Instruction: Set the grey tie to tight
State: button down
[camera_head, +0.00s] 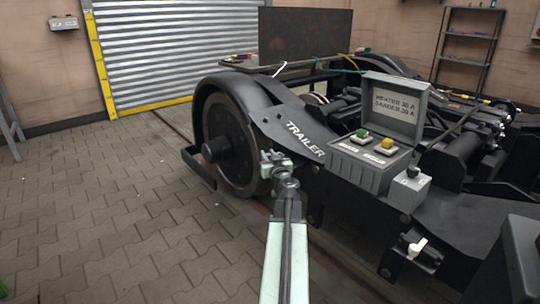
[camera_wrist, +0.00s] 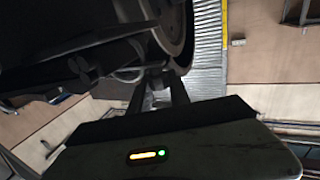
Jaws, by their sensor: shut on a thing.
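My gripper (camera_head: 272,160) is at the end of my outstretched arm, in front of the wheel and beside the TRAILER frame in the head view. In the wrist view its two dark fingers (camera_wrist: 160,92) reach up from the broad dark gripper body. The fingers are shut on a small grey part (camera_wrist: 157,76), which I take to be the grey tie; it is dark and mostly hidden. In the head view the gripper covers most of that spot, so the tie's setting cannot be read.
The large black wheel (camera_head: 228,140) and the TRAILER side frame (camera_head: 292,130) are close around my gripper. A grey control box (camera_head: 362,165) with green and yellow buttons stands to the right. A white-handled lever (camera_head: 417,248) is lower right. The paved floor (camera_head: 100,210) at left is clear.

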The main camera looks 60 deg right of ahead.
jog(key=shift+w+a, duration=0.2)
jog(key=shift+a, duration=0.3)
jog(key=shift+w+a, duration=0.15)
jog(key=shift+a, duration=0.3)
jog(key=c, duration=1.2)
grip_release()
jog(key=shift+d, duration=0.1)
